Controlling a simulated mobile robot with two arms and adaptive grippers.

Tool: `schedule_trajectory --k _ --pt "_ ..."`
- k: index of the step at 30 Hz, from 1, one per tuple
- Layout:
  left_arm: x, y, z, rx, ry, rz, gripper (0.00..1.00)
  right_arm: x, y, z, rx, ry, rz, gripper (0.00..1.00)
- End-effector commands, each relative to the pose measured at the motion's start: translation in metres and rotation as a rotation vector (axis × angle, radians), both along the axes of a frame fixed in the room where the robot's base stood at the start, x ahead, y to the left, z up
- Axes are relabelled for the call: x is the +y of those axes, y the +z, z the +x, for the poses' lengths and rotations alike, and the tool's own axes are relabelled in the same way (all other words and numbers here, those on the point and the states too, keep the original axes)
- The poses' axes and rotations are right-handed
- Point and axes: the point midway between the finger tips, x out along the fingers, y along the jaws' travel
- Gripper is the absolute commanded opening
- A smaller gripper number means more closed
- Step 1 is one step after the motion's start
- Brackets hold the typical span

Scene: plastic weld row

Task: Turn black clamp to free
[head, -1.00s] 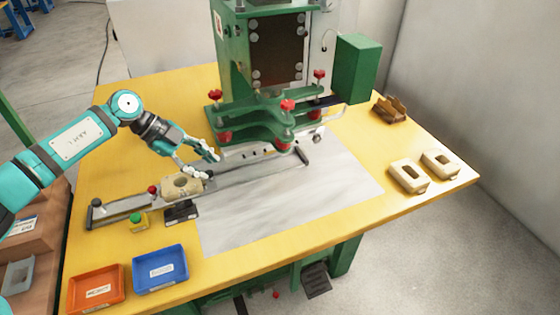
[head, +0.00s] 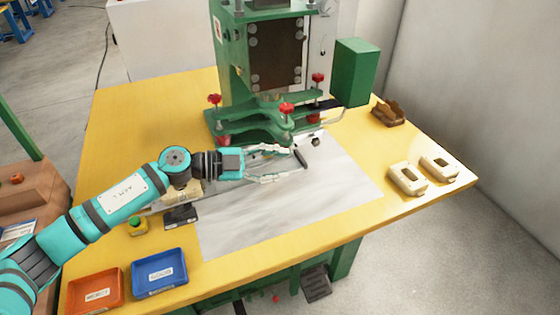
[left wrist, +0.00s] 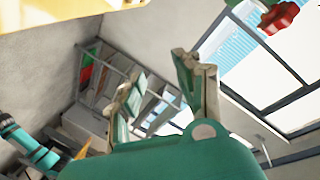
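The black clamp, seen as a short dark bar (head: 300,158), stands at the right end of the metal slide in front of the green press. My left gripper (head: 284,163) reaches in from the left with its two fingers spread. The dark bar is just right of the fingertips; I cannot tell whether they touch it. The left wrist view shows the same gripper (left wrist: 162,82) with its fingers apart and nothing between them. The clamp cannot be made out there. My right gripper is not in view.
The green press (head: 262,122) with red knobs stands behind my gripper. A beige part (head: 180,192) is partly hidden below my arm. Blue (head: 160,272) and red (head: 95,291) trays lie at the front left. Two beige parts (head: 408,179) (head: 438,167) lie right. The front metal sheet is clear.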

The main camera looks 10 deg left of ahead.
Motion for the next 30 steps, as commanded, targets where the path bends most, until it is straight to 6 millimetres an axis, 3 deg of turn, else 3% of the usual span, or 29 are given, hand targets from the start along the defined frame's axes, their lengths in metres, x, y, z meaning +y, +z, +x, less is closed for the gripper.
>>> schedule_trajectory --k 13,17,22,27,30 --pt "-0.009 0.006 0.000 -0.022 0.034 -0.057 0.34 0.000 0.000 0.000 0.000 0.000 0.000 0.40" --pt "-0.009 0.006 0.000 -0.021 0.034 -0.056 0.48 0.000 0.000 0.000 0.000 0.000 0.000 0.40" --pt "-0.015 0.010 -0.002 -0.030 0.058 -0.098 0.48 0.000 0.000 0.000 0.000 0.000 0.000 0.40" --pt "-0.030 0.027 -0.003 -0.051 0.261 -0.311 0.48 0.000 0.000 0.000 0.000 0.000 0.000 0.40" --pt "-0.016 0.028 -0.003 -0.012 0.496 -0.433 0.48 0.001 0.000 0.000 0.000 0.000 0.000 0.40"
